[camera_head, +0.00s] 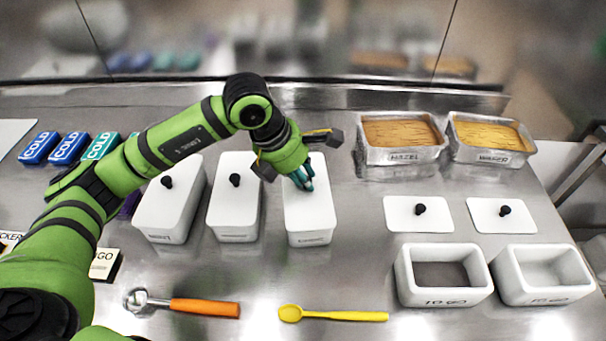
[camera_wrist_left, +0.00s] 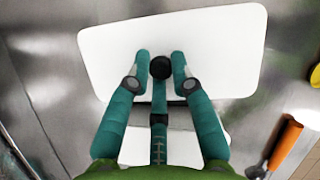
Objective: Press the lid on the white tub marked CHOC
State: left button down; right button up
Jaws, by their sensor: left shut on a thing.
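Three white tubs stand in a row in the head view: the left tub (camera_head: 168,217), the middle tub (camera_head: 234,212) and the right tub (camera_head: 311,222). Their front markings are too small to read surely. My left gripper (camera_head: 304,184) is above the right tub, pointing down. In the left wrist view its teal fingers (camera_wrist_left: 161,72) are shut on the black knob (camera_wrist_left: 161,67) of a white lid (camera_wrist_left: 215,50). The lid lies over the right tub's top; I cannot tell whether it is pressed fully down. My right gripper is not in view.
Two metal pans (camera_head: 402,155) (camera_head: 490,157) stand at the back right. Two loose lids (camera_head: 400,222) (camera_head: 485,225) and two open white tubs (camera_head: 415,295) (camera_head: 515,293) are in front of them. An orange-handled scoop (camera_head: 205,307) and yellow spoon (camera_head: 345,315) lie in front.

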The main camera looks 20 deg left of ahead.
pick_arm(q)
jog(key=shift+b, duration=0.35)
dwell(0.3)
dwell(0.4)
jog(key=c, duration=1)
grip_release()
jog(key=o, duration=0.5)
jog(key=shift+c, duration=0.2)
jog(key=shift+r+p, duration=1.85)
jog(key=shift+r, duration=1.65)
